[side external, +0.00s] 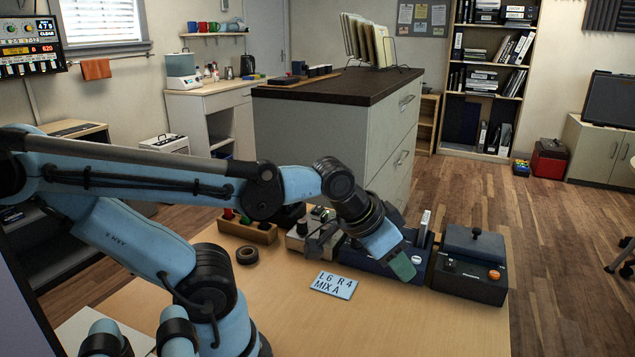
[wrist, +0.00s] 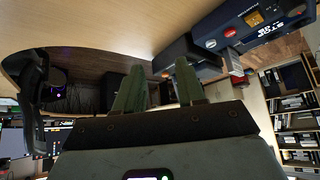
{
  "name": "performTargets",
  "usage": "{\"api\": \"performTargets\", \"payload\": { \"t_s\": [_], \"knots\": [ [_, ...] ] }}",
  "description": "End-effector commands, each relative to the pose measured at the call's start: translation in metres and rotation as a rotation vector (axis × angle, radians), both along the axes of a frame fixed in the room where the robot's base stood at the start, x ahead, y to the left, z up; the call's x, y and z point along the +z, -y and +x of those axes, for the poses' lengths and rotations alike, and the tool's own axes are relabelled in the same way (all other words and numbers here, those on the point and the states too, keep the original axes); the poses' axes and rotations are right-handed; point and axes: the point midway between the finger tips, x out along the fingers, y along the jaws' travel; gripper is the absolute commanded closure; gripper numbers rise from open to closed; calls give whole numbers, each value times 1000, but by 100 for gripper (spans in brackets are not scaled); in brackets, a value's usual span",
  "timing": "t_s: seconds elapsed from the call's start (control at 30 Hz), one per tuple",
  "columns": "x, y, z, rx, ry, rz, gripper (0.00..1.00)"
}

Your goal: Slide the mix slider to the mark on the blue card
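The light blue card (side external: 334,286) lies on the wooden table and reads "L6 R4 MIX A". I cannot pick out the mix slider in either view; my arm covers part of the row of devices. My gripper (side external: 402,268) is over the front of a dark blue box (side external: 372,262), right of the card; I cannot tell whether it touches the box. In the wrist view my gripper (wrist: 160,75) shows two green fingers apart, with nothing visible between them. A blue device (wrist: 240,32) with an orange screen and red buttons is at upper right there.
A wooden block with coloured knobs (side external: 247,231), a pale box (side external: 298,243) and a black lidded box (side external: 470,266) stand along the table's back. A dark tape roll (side external: 247,255) lies left of the card. The table front (side external: 420,325) is clear.

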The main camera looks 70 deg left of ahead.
Motion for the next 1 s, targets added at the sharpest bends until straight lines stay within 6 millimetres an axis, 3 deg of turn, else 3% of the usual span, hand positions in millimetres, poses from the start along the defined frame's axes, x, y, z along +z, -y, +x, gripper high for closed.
{"api": "performTargets", "payload": {
  "t_s": [0.17, 0.53, 0.8, 1.0],
  "knots": [
    [16, -31, 15, 92, -66, 0, 61],
    [46, -159, 45, 405, -309, -56, 61],
    [43, -267, 34, 622, -476, -153, 61],
    [34, -321, 14, 723, -555, -220, 61]
  ]
}}
